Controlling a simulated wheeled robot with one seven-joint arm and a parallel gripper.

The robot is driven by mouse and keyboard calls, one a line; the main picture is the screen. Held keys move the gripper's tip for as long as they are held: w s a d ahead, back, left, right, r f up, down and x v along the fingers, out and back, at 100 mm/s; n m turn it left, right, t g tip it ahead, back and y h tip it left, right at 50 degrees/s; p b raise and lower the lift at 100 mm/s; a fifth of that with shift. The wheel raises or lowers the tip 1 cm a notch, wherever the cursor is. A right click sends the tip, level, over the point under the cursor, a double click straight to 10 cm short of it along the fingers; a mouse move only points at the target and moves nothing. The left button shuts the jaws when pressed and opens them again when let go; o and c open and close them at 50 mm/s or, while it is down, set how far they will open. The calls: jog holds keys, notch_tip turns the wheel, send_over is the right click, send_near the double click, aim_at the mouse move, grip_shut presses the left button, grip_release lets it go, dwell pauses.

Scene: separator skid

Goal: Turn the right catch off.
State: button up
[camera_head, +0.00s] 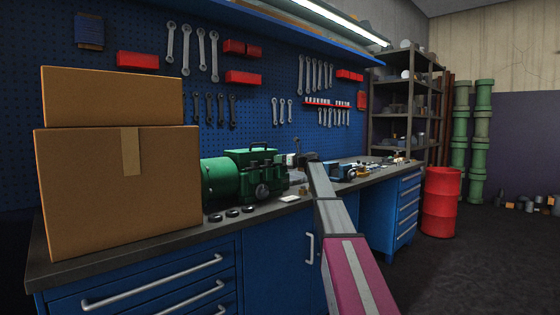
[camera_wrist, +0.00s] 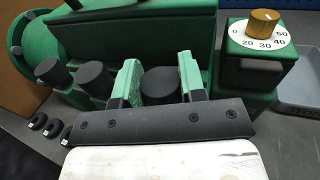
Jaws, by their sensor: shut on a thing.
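A green separator unit stands on the bench, its green body (camera_head: 222,180) to the right of the cardboard boxes. In the wrist view, my gripper (camera_wrist: 158,64) has its two fingers on either side of a black round knob (camera_wrist: 160,84), shut on it. Two more black knobs stand to its left, one outer (camera_wrist: 52,73) and one nearer (camera_wrist: 93,78). I cannot tell from the markings which part is the right catch. The knob's lower part is hidden by my gripper's dark bar. A brass dial (camera_wrist: 263,22) with a white numbered scale sits on a green block at the right.
Two stacked cardboard boxes (camera_head: 115,190) fill the bench's left end. Several black rings (camera_head: 232,213) lie near the front edge. Small tools and parts lie on the bench (camera_head: 350,172) further right. A red drum (camera_head: 441,205) stands on the floor beyond the bench.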

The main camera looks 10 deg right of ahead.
jog(key=n+g+y, duration=0.1)
jog(key=n+g, duration=0.2)
jog(key=g, duration=0.1)
jog(key=n+g+y, duration=0.2)
jog(key=n+g, duration=0.1)
jog(key=g, duration=0.2)
jog(key=shift+w, duration=0.2)
jog(key=n+g, duration=0.2)
jog(key=g, duration=0.1)
jog(key=n+g, duration=0.2)
jog(key=g, duration=0.1)
jog(key=shift+s, duration=0.15)
jog(key=shift+s+n+g, duration=0.1)
jog(key=shift+n+g, duration=0.3)
jog(key=shift+g, duration=0.2)
jog(key=o, duration=0.9)
